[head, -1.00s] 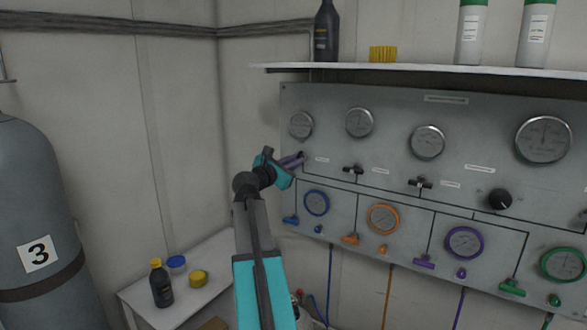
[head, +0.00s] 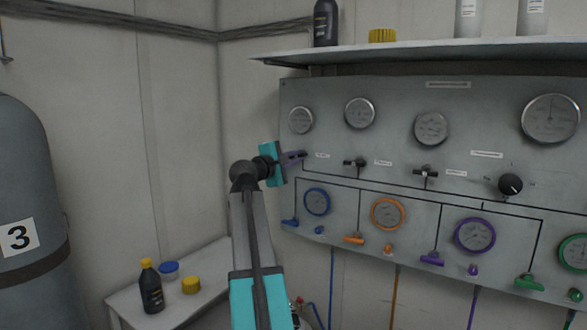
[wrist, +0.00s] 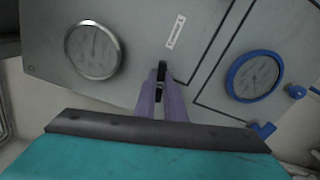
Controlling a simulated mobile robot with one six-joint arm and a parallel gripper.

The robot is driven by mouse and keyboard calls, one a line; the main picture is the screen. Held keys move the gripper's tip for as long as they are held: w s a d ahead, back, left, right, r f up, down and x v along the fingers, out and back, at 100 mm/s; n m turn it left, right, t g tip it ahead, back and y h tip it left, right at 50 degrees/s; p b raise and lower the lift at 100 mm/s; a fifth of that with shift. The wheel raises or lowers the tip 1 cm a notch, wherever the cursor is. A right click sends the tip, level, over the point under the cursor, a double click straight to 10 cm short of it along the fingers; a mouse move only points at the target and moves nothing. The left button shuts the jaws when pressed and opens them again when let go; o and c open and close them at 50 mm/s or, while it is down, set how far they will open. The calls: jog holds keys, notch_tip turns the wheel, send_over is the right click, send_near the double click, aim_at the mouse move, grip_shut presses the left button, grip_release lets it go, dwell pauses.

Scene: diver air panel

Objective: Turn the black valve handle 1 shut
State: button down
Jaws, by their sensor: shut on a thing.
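My gripper (head: 302,155) is at the upper left valve of the grey panel (head: 400,185), below the leftmost silver gauge (head: 300,120). In the wrist view its purple fingers (wrist: 162,95) are shut on black valve handle 1 (wrist: 162,72), whose dark end shows between and just past the fingertips. In the head view my gripper hides most of this handle. The valve's exact angle is hard to tell. A white label (wrist: 175,32) sits near the handle in the wrist view.
Two similar black valve handles (head: 355,162) (head: 426,172) are further right. A blue gauge (head: 317,201) and blue handle (head: 290,222) are just below my gripper. A shelf (head: 420,53) with bottles overhangs the panel. A side table (head: 200,262) stands lower left.

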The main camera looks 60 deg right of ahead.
jog(key=shift+d+r+m+b, duration=0.1)
jog(key=shift+r+m+b, duration=0.05)
jog(key=shift+m+b, duration=1.15)
jog(key=c, duration=1.8)
grip_release()
jog(key=shift+d, duration=0.1)
jog(key=shift+c, duration=0.2)
jog(key=shift+f, duration=0.2)
jog(key=shift+a, duration=1)
jog(key=a+b, duration=0.1)
jog(key=a, duration=1.1)
jog(key=shift+b, duration=0.4)
jog(key=shift+r, duration=0.1)
